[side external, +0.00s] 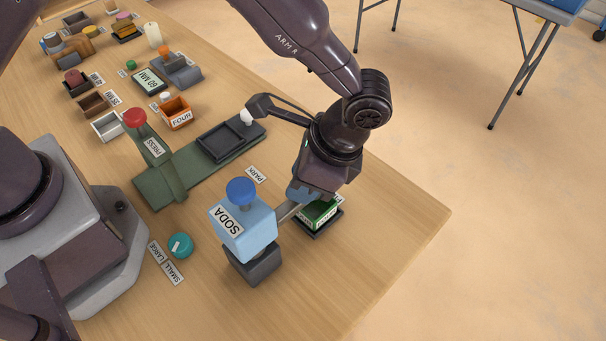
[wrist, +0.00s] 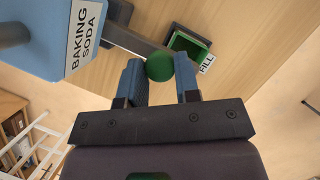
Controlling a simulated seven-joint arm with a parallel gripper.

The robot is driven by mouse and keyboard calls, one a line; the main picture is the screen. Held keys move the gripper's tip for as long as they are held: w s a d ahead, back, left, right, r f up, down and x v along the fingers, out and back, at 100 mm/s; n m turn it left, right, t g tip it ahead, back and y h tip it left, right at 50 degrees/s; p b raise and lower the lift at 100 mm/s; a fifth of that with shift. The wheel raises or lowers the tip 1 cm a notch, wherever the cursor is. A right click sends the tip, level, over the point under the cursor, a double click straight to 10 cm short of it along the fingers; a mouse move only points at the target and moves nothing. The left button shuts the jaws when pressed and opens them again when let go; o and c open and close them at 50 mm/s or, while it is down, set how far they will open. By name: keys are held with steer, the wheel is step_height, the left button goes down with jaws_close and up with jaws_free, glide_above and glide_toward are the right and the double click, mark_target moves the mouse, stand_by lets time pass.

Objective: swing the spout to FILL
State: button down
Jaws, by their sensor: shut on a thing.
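The light-blue dispenser (side external: 243,232), labelled BAKING SODA in the wrist view (wrist: 55,35), stands on a dark base and has a blue knob on top. Its grey spout (side external: 287,211) reaches right to my gripper (side external: 300,193); the spout also shows in the wrist view (wrist: 135,42). My gripper's blue fingers (wrist: 159,62) are shut on a round green knob (wrist: 160,68) at the spout's outer end. The FILL label (wrist: 207,64) lies beside a green open box (wrist: 190,44). The PARK label (side external: 257,174) lies farther back. My gripper hides part of the spout's end in the side view.
The green box (side external: 318,213) sits on a dark pad near the table's right edge. A green press (side external: 170,178) with a red knob stands behind the dispenser. A teal dial (side external: 180,245) is at left. The front right tabletop is clear.

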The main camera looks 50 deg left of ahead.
steer(key=shift+d, duration=0.1)
steer(key=c, duration=0.8)
jaws_free()
steer(key=v, duration=1.3)
